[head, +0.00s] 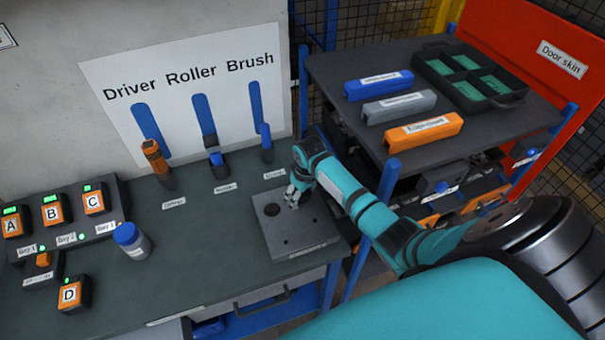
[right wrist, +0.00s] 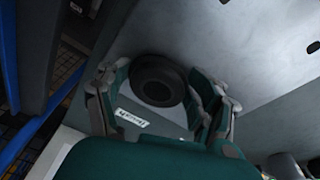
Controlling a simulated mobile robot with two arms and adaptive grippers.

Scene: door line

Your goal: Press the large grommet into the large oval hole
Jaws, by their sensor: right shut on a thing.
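My right gripper (head: 296,195) is low over the right part of a grey panel (head: 308,230) on the workbench. In the right wrist view its fingers (right wrist: 158,95) are shut on a round black grommet (right wrist: 160,78), with one finger on each side. The grommet is a thick ring with a dark middle, close over the pale panel (right wrist: 200,40). I cannot tell whether it touches the panel, and the large oval hole cannot be made out. A dark round spot (head: 271,209) shows on the panel, left of the gripper. My left gripper is not in view.
A driver (head: 156,163) and other tools stand behind the panel's left. A rack (head: 330,75) with cases and a divided tray (head: 470,75) stands right. The middle bench is clear.

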